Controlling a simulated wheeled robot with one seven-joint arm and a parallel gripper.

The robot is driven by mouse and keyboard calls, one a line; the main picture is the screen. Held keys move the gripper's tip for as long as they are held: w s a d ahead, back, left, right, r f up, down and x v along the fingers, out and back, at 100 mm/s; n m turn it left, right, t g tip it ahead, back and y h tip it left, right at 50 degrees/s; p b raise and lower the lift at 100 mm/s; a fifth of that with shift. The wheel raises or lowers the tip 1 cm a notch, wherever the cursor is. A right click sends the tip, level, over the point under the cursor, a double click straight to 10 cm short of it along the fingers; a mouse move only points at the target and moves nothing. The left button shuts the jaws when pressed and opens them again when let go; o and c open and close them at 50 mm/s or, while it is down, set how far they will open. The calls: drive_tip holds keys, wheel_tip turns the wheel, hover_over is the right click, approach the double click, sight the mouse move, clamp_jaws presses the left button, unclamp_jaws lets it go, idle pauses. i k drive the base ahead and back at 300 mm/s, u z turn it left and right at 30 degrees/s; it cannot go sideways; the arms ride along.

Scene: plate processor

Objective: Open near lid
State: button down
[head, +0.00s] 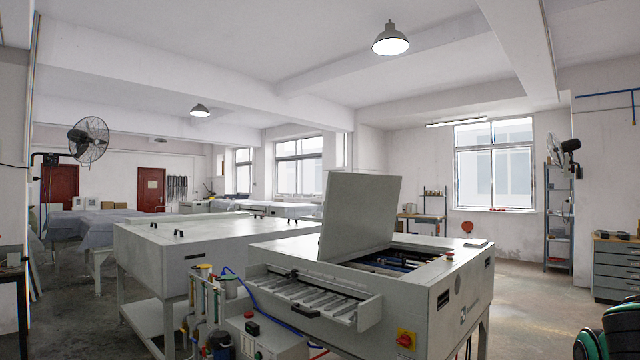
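The plate processor (415,300) is a light grey metal machine in the front middle of the head view. Its near lid (360,218) is a flat grey panel that stands up steeply from the top, leaning slightly. To its right, an opening (395,260) in the top shows dark rollers and blue parts inside. The lid's hinge line is hard to make out. My gripper is not in view, and nothing is seen touching the lid.
A feed tray (310,294) with a black handle juts from the machine's front. A red-and-yellow switch (405,339) sits below it. Hoses and bottles (205,300) crowd the left side. Another grey machine (150,242) with black handles stands behind left.

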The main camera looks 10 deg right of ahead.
sight(360, 209)
drive_tip(key=i, duration=1)
drive_tip(key=z, duration=0.05)
